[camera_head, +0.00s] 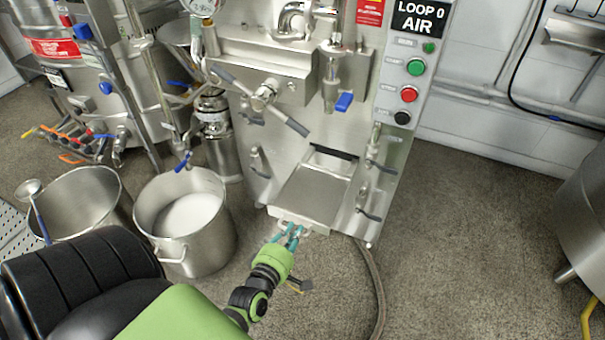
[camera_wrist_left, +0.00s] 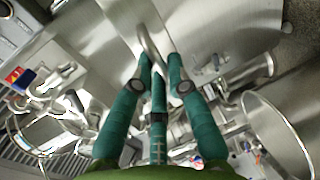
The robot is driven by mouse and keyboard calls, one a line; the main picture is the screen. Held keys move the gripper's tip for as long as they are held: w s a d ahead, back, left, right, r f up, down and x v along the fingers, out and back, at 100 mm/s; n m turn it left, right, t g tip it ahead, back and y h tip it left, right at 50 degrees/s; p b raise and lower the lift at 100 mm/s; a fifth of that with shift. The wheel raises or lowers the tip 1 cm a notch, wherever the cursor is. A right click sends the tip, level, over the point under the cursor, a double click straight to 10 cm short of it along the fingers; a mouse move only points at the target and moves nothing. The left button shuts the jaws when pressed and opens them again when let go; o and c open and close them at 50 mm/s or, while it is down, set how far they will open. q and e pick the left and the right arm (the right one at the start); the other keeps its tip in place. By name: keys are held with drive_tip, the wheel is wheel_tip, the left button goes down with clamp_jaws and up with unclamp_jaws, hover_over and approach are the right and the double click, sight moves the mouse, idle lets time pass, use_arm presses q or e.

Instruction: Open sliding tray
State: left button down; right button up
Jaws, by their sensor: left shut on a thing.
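The sliding tray (camera_head: 312,192) is a flat steel plate that projects from a dark slot low in the front of the steel machine (camera_head: 290,135). My left gripper (camera_head: 291,232) is at the tray's front edge, its teal fingers shut on the tray handle. In the left wrist view the handle (camera_wrist_left: 148,42) is a curved steel bar that runs down between the teal fingertips (camera_wrist_left: 162,68). The fingers hide part of the handle. My right gripper is in neither view.
A steel pot (camera_head: 187,245) with white contents stands left of the tray, and another pot (camera_head: 82,203) is farther left. A hose (camera_head: 377,285) runs along the floor beside my arm. Blue-handled valves and a control panel (camera_head: 408,75) are above.

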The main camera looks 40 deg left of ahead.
use_arm(q)
drive_tip(key=f+p+v, duration=0.1)
drive_tip(key=v, duration=0.6)
drive_tip(key=shift+s+f, duration=0.25)
drive_tip(key=shift+s, duration=0.15)
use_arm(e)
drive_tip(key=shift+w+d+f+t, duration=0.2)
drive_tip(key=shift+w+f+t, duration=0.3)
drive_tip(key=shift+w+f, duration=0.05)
use_arm(q)
drive_tip(key=c, duration=1.2)
unclamp_jaws()
drive_tip(key=v, duration=1.2)
drive_tip(key=shift+r, duration=0.1)
